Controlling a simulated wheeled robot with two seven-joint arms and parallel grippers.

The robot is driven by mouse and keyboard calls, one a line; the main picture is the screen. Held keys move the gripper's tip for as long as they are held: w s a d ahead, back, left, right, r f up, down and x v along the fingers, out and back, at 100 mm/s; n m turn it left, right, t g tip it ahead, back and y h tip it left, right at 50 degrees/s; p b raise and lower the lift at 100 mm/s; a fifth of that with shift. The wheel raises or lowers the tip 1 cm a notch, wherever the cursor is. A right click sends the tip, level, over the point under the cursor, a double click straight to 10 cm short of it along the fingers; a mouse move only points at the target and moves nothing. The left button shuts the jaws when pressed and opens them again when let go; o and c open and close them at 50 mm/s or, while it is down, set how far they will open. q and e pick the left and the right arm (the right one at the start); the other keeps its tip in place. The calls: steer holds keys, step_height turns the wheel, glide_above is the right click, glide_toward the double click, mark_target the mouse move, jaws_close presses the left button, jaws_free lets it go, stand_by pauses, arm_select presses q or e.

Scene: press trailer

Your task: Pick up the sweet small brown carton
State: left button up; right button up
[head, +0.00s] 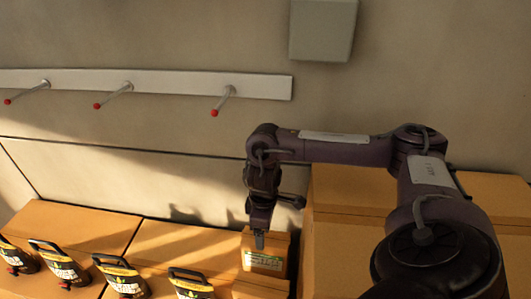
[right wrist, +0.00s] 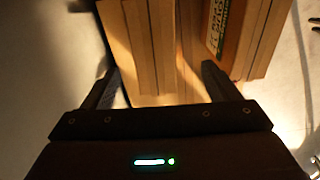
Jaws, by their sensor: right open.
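A small brown carton with a green-and-white label (head: 264,261) stands against the larger boxes in the head view. My right gripper (head: 259,240) points down at its upper left edge; whether they touch is unclear. In the right wrist view the open fingers of the right gripper (right wrist: 161,72) straddle the near end of brown cardboard edges. A brown carton face with a green label (right wrist: 217,28) shows beyond the right finger. Whether the small carton itself is between the fingers is unclear. My left gripper is not in view.
Large brown boxes (head: 345,250) rise just right of the small carton. Lower boxes (head: 70,225) at left carry several black-handled containers with yellow labels (head: 122,277). A wall rail with red-tipped pegs (head: 165,83) and a grey wall box (head: 322,30) are above.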

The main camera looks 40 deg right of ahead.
mark_target(266, 237)
steer(key=shift+d+f+b, duration=0.1)
steer(key=shift+f+b, duration=0.4)
steer(key=shift+f, duration=1.05)
steer(key=f, duration=0.1)
steer(key=f+p, duration=0.1)
steer(key=f, duration=0.3)
steer(key=shift+w+d+f, duration=0.1)
steer(key=shift+d+f, duration=0.05)
steer(key=shift+d, duration=0.2)
steer(key=shift+f, duration=0.5)
jaws_close()
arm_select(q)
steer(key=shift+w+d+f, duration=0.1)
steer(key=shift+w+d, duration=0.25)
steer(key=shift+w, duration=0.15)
arm_select(e)
steer(key=shift+w+r, duration=0.1)
